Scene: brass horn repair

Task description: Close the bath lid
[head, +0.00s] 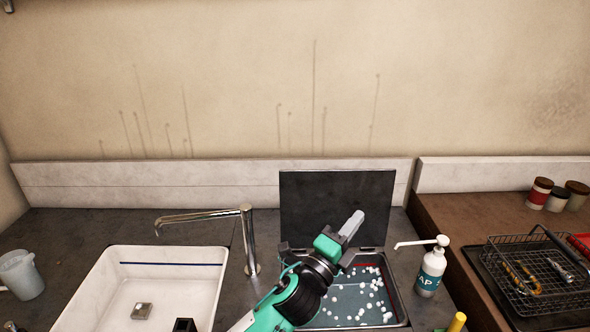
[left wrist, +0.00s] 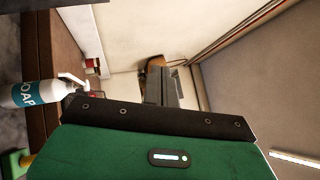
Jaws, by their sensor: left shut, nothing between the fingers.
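The bath (head: 398,300) is a metal basin sunk in the dark worktop, holding bluish liquid with white foam bits. Its lid (head: 300,200) is a flat dark panel standing open, nearly upright, at the bath's back edge. My left gripper (head: 352,223) is shut and empty, with its pale fingers in front of the lid's lower right part. I cannot tell whether they touch the lid. My arm hides the bath's left part. In the left wrist view my grey fingers (left wrist: 162,92) show beyond the green gripper body. My right gripper is not in view.
A sink (head: 100,290) with a tap (head: 247,240) lies left of the bath. A soap bottle (head: 431,270) stands close to the bath's right side, with a yellow-topped object (head: 457,322) in front. A wire basket (head: 540,275) sits farther right. A jug (head: 20,275) stands far left.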

